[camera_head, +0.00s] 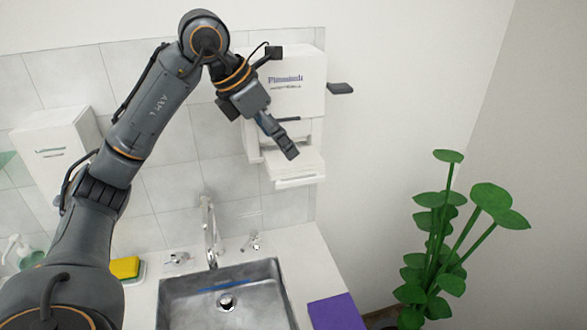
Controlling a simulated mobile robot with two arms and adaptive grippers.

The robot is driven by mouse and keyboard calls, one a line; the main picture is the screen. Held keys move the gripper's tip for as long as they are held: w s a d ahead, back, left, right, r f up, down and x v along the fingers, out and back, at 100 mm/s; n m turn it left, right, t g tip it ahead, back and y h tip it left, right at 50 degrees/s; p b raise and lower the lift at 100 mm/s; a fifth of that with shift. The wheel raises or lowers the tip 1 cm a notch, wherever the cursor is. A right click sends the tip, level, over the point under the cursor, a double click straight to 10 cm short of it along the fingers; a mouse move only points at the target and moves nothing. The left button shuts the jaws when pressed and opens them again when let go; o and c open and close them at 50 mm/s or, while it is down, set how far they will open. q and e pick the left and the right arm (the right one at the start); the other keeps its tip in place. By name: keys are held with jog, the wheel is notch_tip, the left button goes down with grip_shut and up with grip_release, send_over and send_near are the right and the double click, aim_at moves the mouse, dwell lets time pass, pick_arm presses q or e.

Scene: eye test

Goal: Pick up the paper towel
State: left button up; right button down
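A white wall dispenser (297,85) with blue lettering hangs above the counter, right of the sink. Its lower part has an opening and a white tray-like ledge (296,183). I cannot make out a separate paper towel against the white of the ledge. My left gripper (290,153) is in front of the dispenser's opening, pointing down and right, just above the ledge. Its fingers are seen nearly edge-on, so I cannot tell whether they are open or shut. I see nothing hanging from them. My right gripper is not in view.
A steel sink (180,296) with a faucet (209,232) lies below. A yellow-green sponge (125,267), a soap bottle (27,255) and a purple cloth-like item (335,312) are on the counter. A dark lever (340,88) juts right of the dispenser. A plant (440,235) stands right.

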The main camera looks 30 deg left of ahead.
aim_at(293, 162)
pick_arm(q)
jog(key=b+x, duration=0.2)
jog(key=x, duration=0.3)
jog(key=shift+w+f+b, duration=0.1)
jog(key=shift+b, duration=0.3)
jog(key=shift+w, duration=0.15)
jog(key=shift+c, duration=0.4)
jog(key=c, duration=0.6)
